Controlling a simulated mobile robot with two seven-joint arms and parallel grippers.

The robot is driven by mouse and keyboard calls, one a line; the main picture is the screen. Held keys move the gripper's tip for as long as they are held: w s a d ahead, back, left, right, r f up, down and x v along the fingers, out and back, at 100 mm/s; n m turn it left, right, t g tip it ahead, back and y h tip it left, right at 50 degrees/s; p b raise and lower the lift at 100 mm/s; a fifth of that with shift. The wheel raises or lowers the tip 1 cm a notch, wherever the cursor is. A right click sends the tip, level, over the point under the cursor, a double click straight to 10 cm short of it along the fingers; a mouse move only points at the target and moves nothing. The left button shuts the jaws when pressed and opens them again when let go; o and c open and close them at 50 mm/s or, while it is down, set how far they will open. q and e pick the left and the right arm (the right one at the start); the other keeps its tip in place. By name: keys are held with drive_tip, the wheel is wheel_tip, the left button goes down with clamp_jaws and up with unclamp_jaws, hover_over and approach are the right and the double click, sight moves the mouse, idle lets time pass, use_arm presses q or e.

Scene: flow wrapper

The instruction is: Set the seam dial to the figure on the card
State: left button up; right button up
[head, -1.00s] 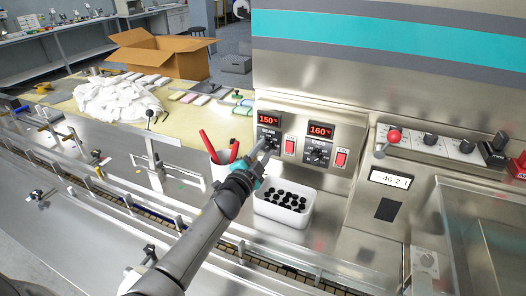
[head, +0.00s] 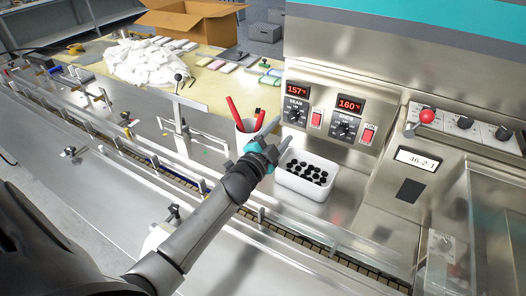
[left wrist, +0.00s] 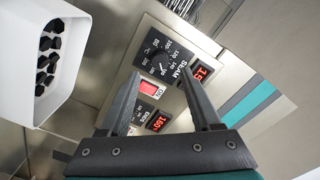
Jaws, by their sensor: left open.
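The black seam dial (head: 297,112) is on the steel control panel, under a red display (head: 297,90) reading 157 °C. In the left wrist view the seam dial (left wrist: 160,65) faces me between the fingers, and its display (left wrist: 202,73) is partly hidden by a finger. My left gripper (head: 281,130) is open and empty, short of the dial and apart from it. A white label card (head: 416,161) on the machine reads 46-2-1; I see no other card with a figure. My right gripper is out of view.
The ends dial (head: 345,125) with its 160 °C display (head: 350,104) is right of the seam dial, with red switches beside them. A white bin of black pieces (head: 304,193) and a cup with red-handled tools (head: 246,139) stand close to my left gripper.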

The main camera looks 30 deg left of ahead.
use_arm(q)
drive_tip(key=s, duration=0.9)
drive_tip(key=shift+s+d, duration=0.3)
drive_tip(key=shift+s, duration=0.1)
drive_tip(key=shift+s, duration=0.1)
